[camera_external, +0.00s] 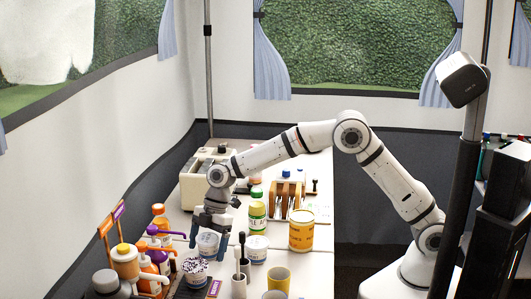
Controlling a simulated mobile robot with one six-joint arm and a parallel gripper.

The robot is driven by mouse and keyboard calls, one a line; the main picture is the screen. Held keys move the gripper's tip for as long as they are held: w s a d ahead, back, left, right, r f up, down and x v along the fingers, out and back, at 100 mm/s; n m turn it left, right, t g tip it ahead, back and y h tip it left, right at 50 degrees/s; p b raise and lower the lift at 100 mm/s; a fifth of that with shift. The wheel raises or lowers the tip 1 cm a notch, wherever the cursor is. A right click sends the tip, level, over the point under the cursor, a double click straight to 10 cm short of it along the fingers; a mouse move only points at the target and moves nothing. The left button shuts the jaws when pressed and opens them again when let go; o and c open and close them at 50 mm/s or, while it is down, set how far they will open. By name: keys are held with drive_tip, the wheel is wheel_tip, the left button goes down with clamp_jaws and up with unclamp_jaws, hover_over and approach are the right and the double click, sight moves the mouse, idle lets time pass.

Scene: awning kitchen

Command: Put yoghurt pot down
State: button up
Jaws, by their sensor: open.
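My gripper (208,238) is open and points down over the left part of the white counter. A white pot with blue marks (208,246), which looks like the yoghurt pot, stands upright on the counter right at the fingers. One dark finger shows at its left side. The gripper hides part of the pot, and I cannot tell whether the fingers touch it. A similar white pot (257,250) stands a little to the right, partly behind dark-handled utensils.
A yellow tub (301,232) and a green-lidded jar (257,219) stand to the right. Orange and purple bottles (152,262) crowd the left. A toaster-like cream box (198,190) stands behind. The counter's right front is clear.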

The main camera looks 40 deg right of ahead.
drive_tip(key=shift+r, duration=0.1)
drive_tip(key=shift+r, duration=0.3)
drive_tip(key=p+v, duration=0.2)
drive_tip(key=v, duration=0.9)
drive_tip(key=d+r+m, duration=0.1)
drive_tip(key=d+m, duration=0.2)
drive_tip(key=d, duration=0.7)
drive_tip(key=s+d+r+m+t+h, duration=0.1)
drive_tip(key=d+m, duration=0.3)
drive_tip(key=d, duration=0.5)
drive_tip(key=d+r+m+t+h, duration=0.1)
drive_tip(key=d+m, duration=0.3)
drive_tip(key=d, duration=0.6)
drive_tip(key=shift+s+d, duration=0.15)
drive_tip(key=shift+d, duration=0.15)
drive_tip(key=s+d+f+m+h, duration=0.1)
drive_tip(key=s+d+f+m, duration=0.2)
drive_tip(key=s+d+m, duration=0.2)
drive_tip(key=s+d+f+m+t+h, duration=0.1)
drive_tip(key=s+d+m, duration=0.4)
drive_tip(key=s+d, duration=0.5)
drive_tip(key=d+f, duration=0.1)
drive_tip(key=d, duration=0.2)
drive_tip(key=shift+d+f+m, duration=0.25)
drive_tip(key=shift+f+m, duration=0.05)
drive_tip(key=shift+f, duration=0.05)
drive_tip(key=shift+s, duration=0.1)
